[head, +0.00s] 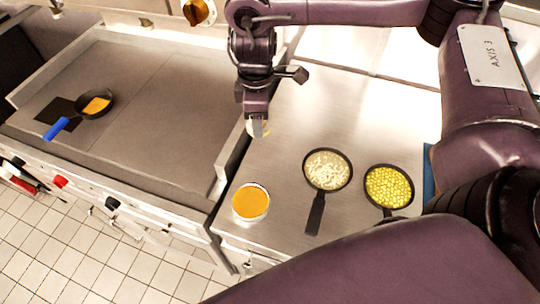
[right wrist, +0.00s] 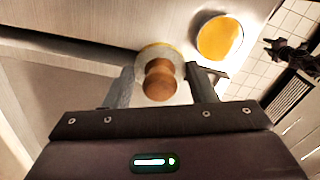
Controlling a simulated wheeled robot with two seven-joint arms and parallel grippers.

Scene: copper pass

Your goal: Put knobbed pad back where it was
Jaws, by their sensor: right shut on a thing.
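My right gripper (head: 257,116) points down near the raised edge between the griddle and the steel counter. It is shut on the knobbed pad (head: 259,128), of which only a small pale part shows in the head view. In the right wrist view the pad's brown wooden knob (right wrist: 160,80) stands between the two fingers, with its pale, yellowish round base (right wrist: 158,50) beyond it. I cannot tell how far the pad is above the surface. My left gripper is not in view.
An orange-filled round container (head: 250,203) stands at the counter's front left. Two dark pans hold pale pieces (head: 327,170) and yellow pieces (head: 388,187). The counter behind the pans is clear.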

